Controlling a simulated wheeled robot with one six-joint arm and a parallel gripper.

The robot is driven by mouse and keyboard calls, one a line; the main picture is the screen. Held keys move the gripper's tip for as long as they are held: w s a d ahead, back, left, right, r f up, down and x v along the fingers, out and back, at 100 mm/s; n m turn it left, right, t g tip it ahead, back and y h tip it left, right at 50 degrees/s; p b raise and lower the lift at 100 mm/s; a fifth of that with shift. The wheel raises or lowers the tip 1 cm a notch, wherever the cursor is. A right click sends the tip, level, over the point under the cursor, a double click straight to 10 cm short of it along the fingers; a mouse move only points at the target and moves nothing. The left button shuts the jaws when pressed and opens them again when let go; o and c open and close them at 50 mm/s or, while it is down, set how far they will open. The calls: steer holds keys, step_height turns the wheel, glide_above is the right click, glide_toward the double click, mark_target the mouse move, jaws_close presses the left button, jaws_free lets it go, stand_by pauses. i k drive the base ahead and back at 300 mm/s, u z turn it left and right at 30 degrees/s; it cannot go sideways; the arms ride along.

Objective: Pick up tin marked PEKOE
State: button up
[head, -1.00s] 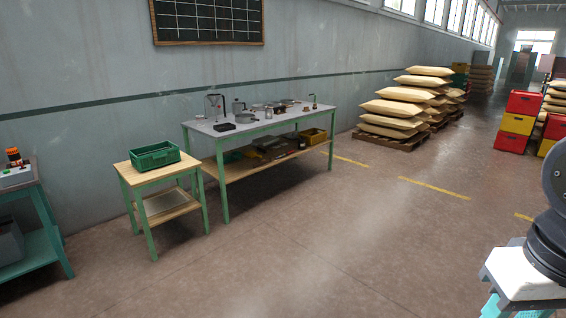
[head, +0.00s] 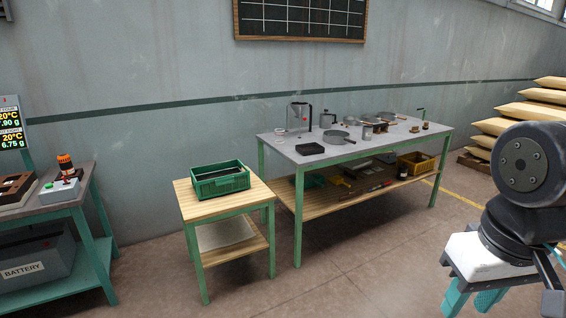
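I cannot make out a tin marked PEKOE; no such lettering is readable in the head view. Several small metal vessels stand on the grey-topped workbench (head: 270,141), among them a small canister (head: 367,133) near its front edge, too small to identify. A green crate (head: 219,180) sits on the small wooden table (head: 190,207) left of the workbench; its inside looks dark and I cannot tell what it holds. Part of my arm shows at the right edge, well apart from the tables.
A teal bench (head: 95,190) with an orange-topped device (head: 64,172) stands at the left, a battery box (head: 35,262) on its lower shelf. Sacks (head: 520,115) are stacked at right. The floor in front is clear.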

mark_target(367, 130)
steer(key=z, duration=0.05)
steer(key=i, duration=2.15)
steer(key=z, duration=0.6)
steer(key=i, duration=1.8)
steer(key=z, duration=0.4)
